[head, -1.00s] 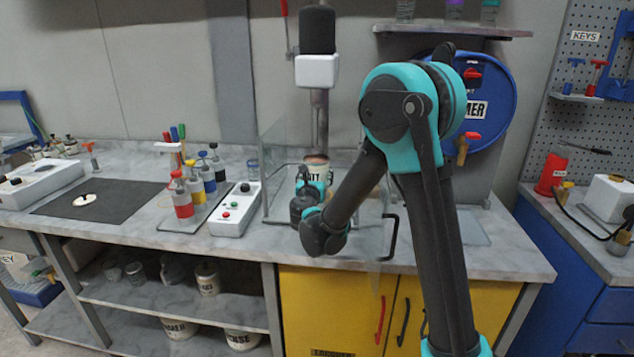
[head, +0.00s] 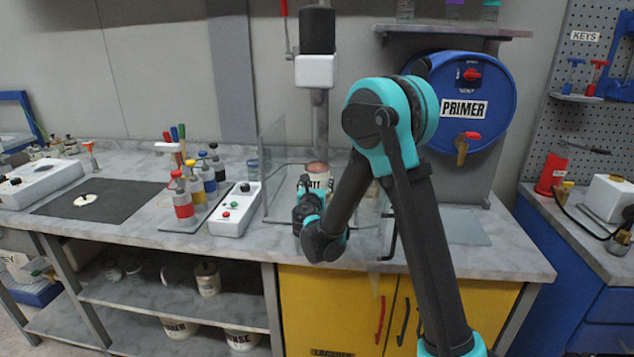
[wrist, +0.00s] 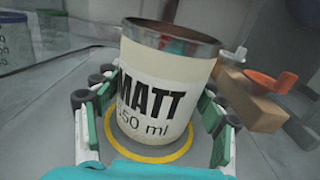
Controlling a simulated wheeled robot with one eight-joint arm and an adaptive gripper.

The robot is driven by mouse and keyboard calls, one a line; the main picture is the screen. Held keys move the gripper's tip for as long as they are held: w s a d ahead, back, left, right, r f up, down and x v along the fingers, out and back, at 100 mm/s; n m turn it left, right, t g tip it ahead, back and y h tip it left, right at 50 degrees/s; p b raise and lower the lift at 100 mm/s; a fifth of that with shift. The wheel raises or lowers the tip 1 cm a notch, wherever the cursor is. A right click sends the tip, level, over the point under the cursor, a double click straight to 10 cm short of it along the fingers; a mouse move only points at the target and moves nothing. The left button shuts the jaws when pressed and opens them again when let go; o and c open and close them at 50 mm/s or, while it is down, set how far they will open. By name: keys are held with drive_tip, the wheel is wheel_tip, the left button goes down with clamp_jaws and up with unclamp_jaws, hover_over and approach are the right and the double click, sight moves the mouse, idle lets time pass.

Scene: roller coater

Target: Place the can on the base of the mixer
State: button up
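The can (head: 317,180) is cream with a dark rim and the word MATT. The mixer (head: 317,70) has a white and black head on a post above and behind the can. Its base (wrist: 65,120) is grey with a yellow ring (wrist: 150,154) around the can's bottom. I cannot tell whether the can touches the base.
A clear guard (head: 274,165) stands left of the can. A switch box (head: 236,210) and a rack of coloured bottles (head: 190,195) are further left. A blue primer drum (head: 480,105) hangs at the right. In the wrist view an orange-handled tap (wrist: 272,84) is right of the can.

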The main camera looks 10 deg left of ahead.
drive_tip(key=o, duration=0.3)
drive_tip(key=shift+r, duration=0.15)
drive_tip(key=s, duration=1.2)
drive_tip(key=shift+a, duration=0.25)
